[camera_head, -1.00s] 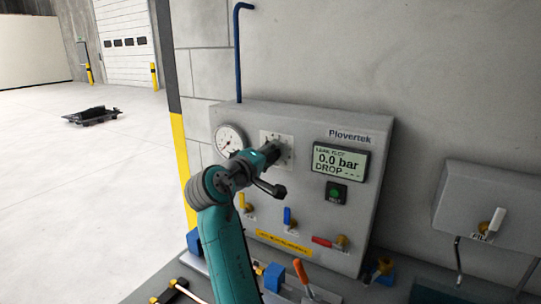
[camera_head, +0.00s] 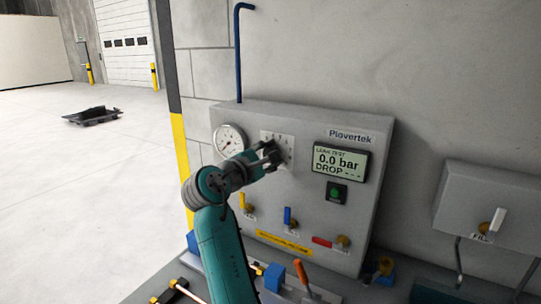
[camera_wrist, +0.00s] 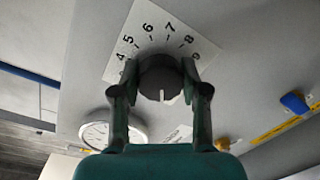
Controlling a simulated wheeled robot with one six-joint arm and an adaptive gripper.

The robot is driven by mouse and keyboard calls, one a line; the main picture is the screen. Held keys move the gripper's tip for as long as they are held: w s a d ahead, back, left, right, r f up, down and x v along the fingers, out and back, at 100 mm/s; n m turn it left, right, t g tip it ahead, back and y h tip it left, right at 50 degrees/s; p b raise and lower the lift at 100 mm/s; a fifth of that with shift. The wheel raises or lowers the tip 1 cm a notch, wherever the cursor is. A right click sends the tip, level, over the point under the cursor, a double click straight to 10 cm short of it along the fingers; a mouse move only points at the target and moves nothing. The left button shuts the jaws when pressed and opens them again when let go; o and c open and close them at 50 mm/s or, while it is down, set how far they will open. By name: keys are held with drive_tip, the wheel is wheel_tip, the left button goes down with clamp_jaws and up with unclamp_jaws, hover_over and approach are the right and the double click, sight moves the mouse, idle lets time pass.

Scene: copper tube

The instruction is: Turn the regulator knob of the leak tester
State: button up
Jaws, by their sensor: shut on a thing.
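The leak tester (camera_head: 300,185) is a grey wall panel marked Plovertek. Its regulator knob (camera_wrist: 160,78) is dark and round, with a pale mark at the bottom of the wrist view. A white dial plate (camera_wrist: 133,35) behind it carries numbers, with 4 to 9 readable. My gripper (camera_wrist: 158,88) is shut on the knob, one finger on each side. In the head view my gripper (camera_head: 272,154) is at the dial plate and hides most of the knob. The display (camera_head: 340,163) reads 0.0 bar and DROP with dashes.
A round gauge (camera_head: 229,140) sits left of the dial plate. Below are a green button (camera_head: 337,193) and yellow, blue (camera_head: 290,217) and red (camera_head: 322,242) valve handles. A fill box (camera_head: 480,205) is at right.

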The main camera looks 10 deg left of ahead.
drive_tip(key=shift+f+n, duration=0.2)
drive_tip(key=shift+n, duration=0.9)
drive_tip(key=o, duration=1.1)
drive_tip(key=shift+o, duration=0.2)
drive_tip(key=shift+r, duration=0.1)
drive_tip(key=shift+s, duration=0.1)
drive_tip(key=v, duration=1.2)
drive_tip(key=shift+a, duration=0.1)
